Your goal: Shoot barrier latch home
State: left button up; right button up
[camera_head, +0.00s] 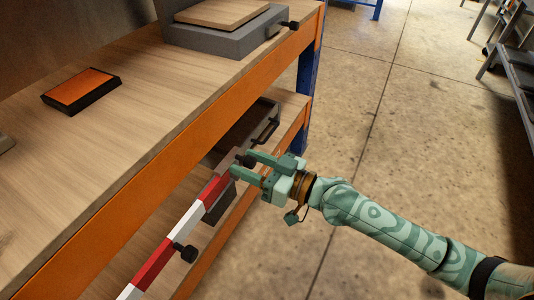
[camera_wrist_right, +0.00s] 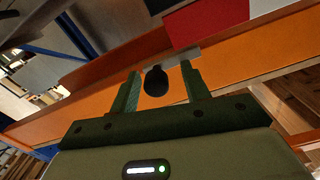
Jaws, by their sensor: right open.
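The red-and-white barrier (camera_head: 191,216) runs diagonally along the shelving's front, below the upper shelf. A black knob (camera_head: 186,252) sticks out from its lower part. A second black knob (camera_head: 248,160) shows by the barrier's upper end, at my right gripper's fingertips. My right gripper (camera_head: 249,167) is open. In the right wrist view the dark knob (camera_wrist_right: 156,80) shows between its two fingers, with a gap visible on either side. A grey metal piece (camera_wrist_right: 180,58) and the barrier's red part (camera_wrist_right: 205,20) are just beyond. The fingers partly hide the latch area in the head view. My left gripper is out of view.
The upper shelf (camera_head: 130,150) has an orange front edge and holds an orange-topped dark block (camera_head: 82,91) and a grey box (camera_head: 222,36) with a black knob. A grey drawer-like box (camera_head: 243,131) with a black handle sits on the lower shelf.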

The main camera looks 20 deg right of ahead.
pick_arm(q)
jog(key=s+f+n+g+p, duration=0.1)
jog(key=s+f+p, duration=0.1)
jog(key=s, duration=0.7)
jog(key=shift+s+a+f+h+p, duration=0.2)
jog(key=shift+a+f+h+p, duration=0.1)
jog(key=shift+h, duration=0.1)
pick_arm(e)
jog(key=v, duration=1.6)
jog(key=shift+s+d, duration=0.1)
jog(key=shift+s, duration=0.05)
